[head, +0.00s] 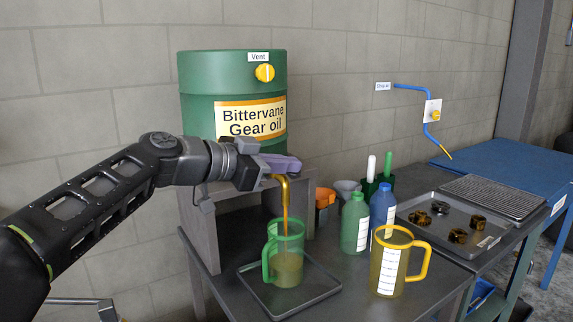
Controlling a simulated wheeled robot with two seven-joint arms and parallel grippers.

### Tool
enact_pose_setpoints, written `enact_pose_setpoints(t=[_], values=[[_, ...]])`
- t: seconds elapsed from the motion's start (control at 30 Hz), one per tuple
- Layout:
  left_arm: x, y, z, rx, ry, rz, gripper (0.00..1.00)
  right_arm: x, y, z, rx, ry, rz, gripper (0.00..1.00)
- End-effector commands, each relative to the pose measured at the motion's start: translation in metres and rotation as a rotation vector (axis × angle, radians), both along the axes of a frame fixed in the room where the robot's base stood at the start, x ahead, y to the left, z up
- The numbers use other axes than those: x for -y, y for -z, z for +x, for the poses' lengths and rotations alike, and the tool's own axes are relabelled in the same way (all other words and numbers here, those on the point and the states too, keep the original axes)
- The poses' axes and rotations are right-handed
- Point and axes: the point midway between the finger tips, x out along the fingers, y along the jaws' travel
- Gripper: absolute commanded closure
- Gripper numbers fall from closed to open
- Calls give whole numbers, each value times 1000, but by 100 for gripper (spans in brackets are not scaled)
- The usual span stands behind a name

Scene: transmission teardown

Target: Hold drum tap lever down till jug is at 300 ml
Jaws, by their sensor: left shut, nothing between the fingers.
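The green drum (225,85) labelled Bittervane Gear oil stands on a grey stand at the back. My left gripper (278,166) is shut at the tap below the drum's label, against a purple part that looks like the lever. The gripper hides most of the tap. An amber stream of oil (284,200) runs down into the clear jug with a green handle (291,236). The jug stands upright on a dark tray (321,291). Oil fills roughly its lower half; the scale is too small to read. My right gripper is out of view.
A yellow jug (402,262), a green bottle (354,225) and a blue bottle (383,205) stand to the right. Farther right is a metal tray (426,203) with several dark parts. The drum's yellow vent knob (265,72) is on its upper side.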

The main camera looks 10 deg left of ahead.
Motion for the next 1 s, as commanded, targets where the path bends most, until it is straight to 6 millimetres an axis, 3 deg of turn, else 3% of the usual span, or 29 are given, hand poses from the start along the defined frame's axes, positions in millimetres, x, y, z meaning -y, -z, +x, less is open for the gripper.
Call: enact_pose_setpoints(t=[0.27,0.57,0.63,1.0], values=[[1,-4,0,-1,-1,1,100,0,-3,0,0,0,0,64],[12,-48,-7,2,1,1,100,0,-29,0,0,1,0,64],[-2,-41,-19,3,-5,1,100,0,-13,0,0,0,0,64],[-46,-60,-71,2,-4,1,100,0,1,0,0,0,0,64]])
